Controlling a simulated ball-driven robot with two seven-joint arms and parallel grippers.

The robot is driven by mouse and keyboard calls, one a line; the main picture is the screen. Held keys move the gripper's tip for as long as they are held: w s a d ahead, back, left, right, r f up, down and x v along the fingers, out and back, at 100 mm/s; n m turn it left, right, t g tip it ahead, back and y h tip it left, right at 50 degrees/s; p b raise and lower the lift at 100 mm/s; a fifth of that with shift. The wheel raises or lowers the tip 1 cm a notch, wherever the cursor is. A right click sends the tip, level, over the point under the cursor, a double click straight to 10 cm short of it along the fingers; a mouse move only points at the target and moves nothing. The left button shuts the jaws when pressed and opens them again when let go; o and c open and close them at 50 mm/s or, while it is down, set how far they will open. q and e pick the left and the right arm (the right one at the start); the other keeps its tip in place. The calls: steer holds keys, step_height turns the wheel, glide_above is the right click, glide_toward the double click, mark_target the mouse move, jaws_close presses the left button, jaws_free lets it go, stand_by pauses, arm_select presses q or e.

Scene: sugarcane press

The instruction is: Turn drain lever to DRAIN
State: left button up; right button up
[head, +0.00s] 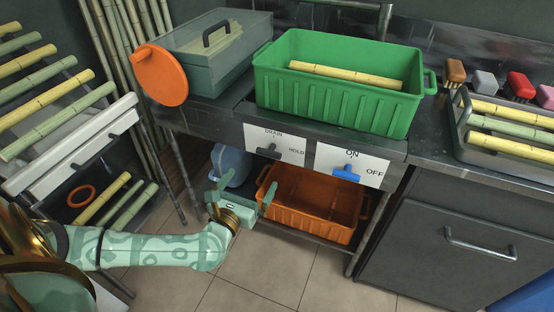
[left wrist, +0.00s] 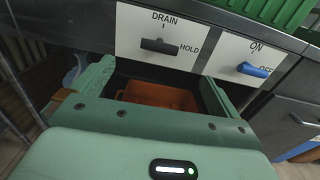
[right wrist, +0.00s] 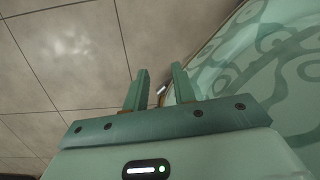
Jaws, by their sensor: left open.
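The black drain lever (head: 268,152) sits on a white plate (head: 275,144) marked DRAIN and HOLD, on the front of the metal bench. In the left wrist view the lever (left wrist: 159,46) lies horizontal, with its right end towards the word HOLD; DRAIN is written above it. My left gripper (head: 242,184) is open and empty, in front of and below the plate, apart from the lever. Its fingers (left wrist: 158,74) show wide apart below the lever. My right gripper (right wrist: 160,70) is seen only in its wrist view, over floor tiles, with its fingers apart and nothing between them.
A blue ON/OFF lever (head: 346,173) is right of the drain plate. An orange crate (head: 315,204) stands on the shelf below, beside a blue-grey jug (head: 229,165). A green crate (head: 335,97) with cane stands above. The floor in front is clear.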

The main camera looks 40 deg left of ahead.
mark_target(267, 155)
arm_select(q)
steer(key=shift+b+x, duration=2.15)
steer(key=shift+x, duration=4.2)
arm_select(e)
steer(key=shift+n+h, duration=0.4)
steer(key=shift+n, duration=0.3)
steer(key=shift+w+d+f, duration=0.4)
steer(key=shift+w+d, duration=0.05)
steer(key=shift+w, duration=0.2)
steer(key=shift+w+d+f, duration=0.4)
steer(key=shift+w, duration=0.25)
steer(key=shift+w+d+f, duration=0.4)
steer(key=shift+w+d, duration=0.05)
steer(key=shift+w, duration=0.2)
arm_select(q)
steer(key=shift+d, duration=0.1)
steer(key=c, duration=0.9)
